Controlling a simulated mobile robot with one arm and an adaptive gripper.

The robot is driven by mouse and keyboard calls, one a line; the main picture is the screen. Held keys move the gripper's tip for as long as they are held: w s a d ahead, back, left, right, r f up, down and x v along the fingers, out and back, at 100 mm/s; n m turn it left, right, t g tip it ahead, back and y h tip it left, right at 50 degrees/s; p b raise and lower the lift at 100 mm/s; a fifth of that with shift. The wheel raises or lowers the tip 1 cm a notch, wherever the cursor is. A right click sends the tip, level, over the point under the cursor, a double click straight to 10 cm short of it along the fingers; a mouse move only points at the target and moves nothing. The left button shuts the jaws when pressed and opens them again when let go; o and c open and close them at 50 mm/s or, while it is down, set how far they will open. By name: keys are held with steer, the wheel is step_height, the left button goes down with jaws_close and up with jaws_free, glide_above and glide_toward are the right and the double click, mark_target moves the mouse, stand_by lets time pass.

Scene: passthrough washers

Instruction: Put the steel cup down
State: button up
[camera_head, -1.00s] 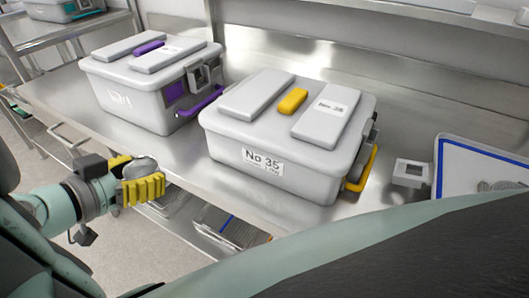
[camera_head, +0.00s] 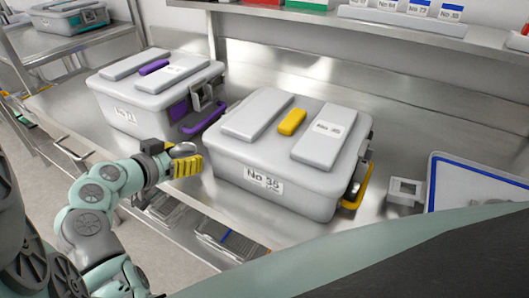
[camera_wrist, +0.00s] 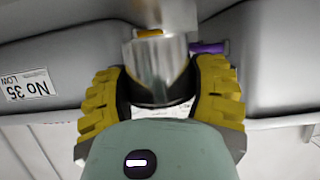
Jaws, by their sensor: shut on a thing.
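The steel cup (camera_wrist: 158,68) is a shiny metal cylinder, held between the two yellow ribbed fingers of my gripper (camera_wrist: 160,95) in the wrist view. In the head view my gripper (camera_head: 186,160) is at the front edge of the steel counter (camera_head: 205,205), in front of the gap between two grey boxes. Only a small rounded part of the cup (camera_head: 182,149) shows there, behind the yellow fingers. I cannot tell whether the cup touches the counter.
A grey box labelled No 35 (camera_head: 285,155) with a yellow tag stands right of my gripper. Another grey box with purple parts (camera_head: 150,95) stands behind and left. A blue-rimmed tray (camera_head: 475,180) is at the right. Bare counter shows between the boxes.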

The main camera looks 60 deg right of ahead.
steer(key=shift+s+f, duration=0.1)
steer(key=shift+f, duration=1.2)
steer(key=shift+f, duration=0.15)
steer(key=o, duration=1.2)
steer(key=shift+o, duration=0.2)
